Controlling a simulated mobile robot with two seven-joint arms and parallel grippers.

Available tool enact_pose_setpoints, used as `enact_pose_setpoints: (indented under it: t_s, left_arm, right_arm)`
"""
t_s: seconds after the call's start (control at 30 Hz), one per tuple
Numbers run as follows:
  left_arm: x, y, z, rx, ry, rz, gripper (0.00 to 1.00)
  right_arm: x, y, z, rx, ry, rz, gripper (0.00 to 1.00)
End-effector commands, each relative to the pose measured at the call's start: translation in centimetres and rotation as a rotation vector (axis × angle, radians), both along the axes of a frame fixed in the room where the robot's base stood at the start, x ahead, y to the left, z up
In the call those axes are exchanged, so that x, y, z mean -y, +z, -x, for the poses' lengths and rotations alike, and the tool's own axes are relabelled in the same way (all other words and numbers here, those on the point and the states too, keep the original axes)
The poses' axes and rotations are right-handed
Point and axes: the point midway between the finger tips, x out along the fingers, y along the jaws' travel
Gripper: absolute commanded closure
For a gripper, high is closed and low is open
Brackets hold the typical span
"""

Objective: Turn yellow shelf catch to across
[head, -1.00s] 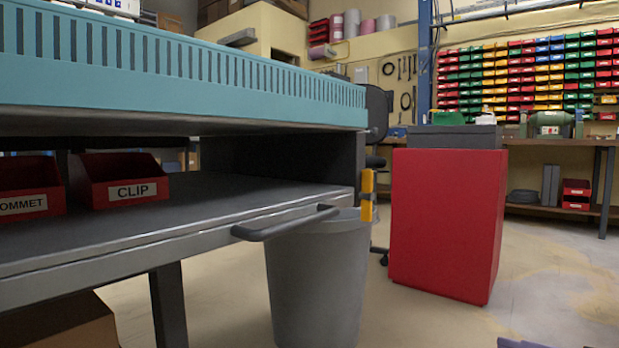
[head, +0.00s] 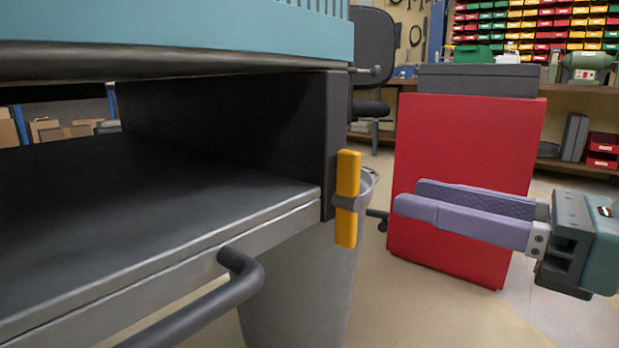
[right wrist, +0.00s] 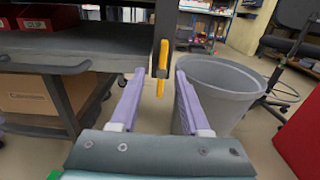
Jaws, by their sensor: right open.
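The yellow shelf catch (head: 347,198) is a bar on a grey pivot at the right front corner of the shelf unit. It stands upright, its long side vertical. In the right wrist view the catch (right wrist: 162,68) shows ahead, between the lines of the two fingers. My right gripper (head: 408,197) has purple fingers, is open and empty, and is to the right of the catch, apart from it. It also shows in the right wrist view (right wrist: 160,80).
The grey shelf (head: 150,215) has a dark bar handle (head: 240,285) along its front. A red cabinet (head: 460,145) is behind my right gripper. Red boxes (right wrist: 45,18) sit on the shelf at left.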

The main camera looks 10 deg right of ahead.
Motion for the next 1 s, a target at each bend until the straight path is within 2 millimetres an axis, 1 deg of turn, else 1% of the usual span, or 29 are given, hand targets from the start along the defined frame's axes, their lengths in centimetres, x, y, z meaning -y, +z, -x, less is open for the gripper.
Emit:
enact_pose_setpoints:
  t_s: [0.03,0.2,0.4,0.6,0.87,1.0]
  left_arm:
    - [-0.1,0.1,0.0,0.000,-0.001,-0.002,0.50]
    - [-0.1,0.3,-0.1,0.003,-0.003,-0.005,0.50]
    - [-0.1,0.6,-0.2,0.005,-0.003,-0.004,0.50]
    - [-0.1,0.6,-0.2,0.006,-0.003,-0.004,0.50]
    - [0.0,0.6,-0.3,0.007,-0.002,-0.001,0.50]
    - [0.1,0.6,-0.3,0.008,0.001,0.002,0.50]
  right_arm:
    - [-0.5,0.2,-0.8,0.005,0.000,0.000,0.54]
    - [-2.1,0.2,-2.8,0.002,-0.002,-0.002,0.54]
    - [-3.5,0.1,-4.6,0.000,-0.003,-0.003,0.54]
    - [-4.1,0.1,-5.3,0.000,-0.002,-0.002,0.54]
    - [-4.1,0.0,-5.3,-0.001,-0.002,-0.003,0.54]
    - [-4.1,0.0,-5.3,-0.001,-0.002,-0.003,0.70]
